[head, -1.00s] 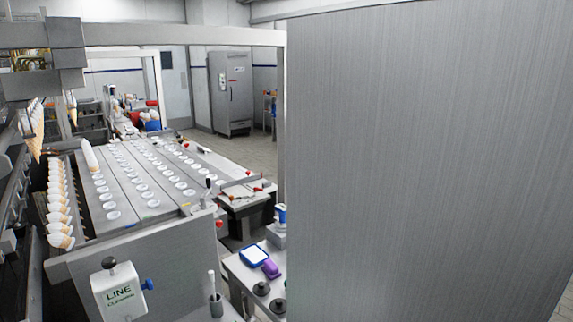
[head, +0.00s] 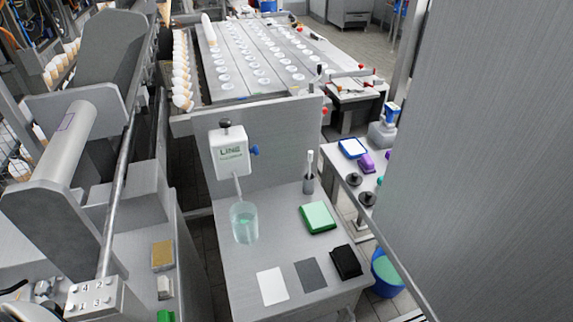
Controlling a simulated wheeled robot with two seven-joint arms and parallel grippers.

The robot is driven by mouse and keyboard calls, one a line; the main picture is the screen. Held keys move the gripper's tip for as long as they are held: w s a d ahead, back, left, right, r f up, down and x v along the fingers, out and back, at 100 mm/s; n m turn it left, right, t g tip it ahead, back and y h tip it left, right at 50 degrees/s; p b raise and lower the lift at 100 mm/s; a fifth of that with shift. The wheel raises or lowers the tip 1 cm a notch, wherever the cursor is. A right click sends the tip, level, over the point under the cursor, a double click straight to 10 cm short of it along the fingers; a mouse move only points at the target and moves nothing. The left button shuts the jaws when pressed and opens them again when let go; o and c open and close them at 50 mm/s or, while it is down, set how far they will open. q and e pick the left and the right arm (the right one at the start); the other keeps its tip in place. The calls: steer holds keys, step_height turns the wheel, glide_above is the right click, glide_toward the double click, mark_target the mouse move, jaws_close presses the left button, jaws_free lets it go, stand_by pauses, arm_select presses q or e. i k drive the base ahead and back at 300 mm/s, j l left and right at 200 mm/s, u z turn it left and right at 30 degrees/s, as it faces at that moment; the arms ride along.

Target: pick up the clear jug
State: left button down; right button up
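The clear jug (head: 244,222) stands upright on the left part of a grey metal table in the head view. It is see-through and looks pale green inside. A white box marked LINE (head: 229,152) is fixed to the panel above it, with a spout pointing down toward the jug. Neither of my grippers is in view.
The grey table (head: 238,275) also holds a green box (head: 318,217), a white sheet (head: 272,286), a grey pad (head: 310,275) and a black item (head: 346,262). A large metal panel (head: 490,170) fills the right. Machinery stands at the left. A blue bucket (head: 386,272) is on the floor.

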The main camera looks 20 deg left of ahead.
mark_target(245, 227)
steer(key=u, duration=1.05)
steer(key=k+j, duration=0.1)
steer(key=j, duration=0.3)
steer(key=j+u, duration=0.1)
steer(key=j, duration=0.35)
steer(key=k+j, duration=0.15)
steer(key=j, duration=0.25)
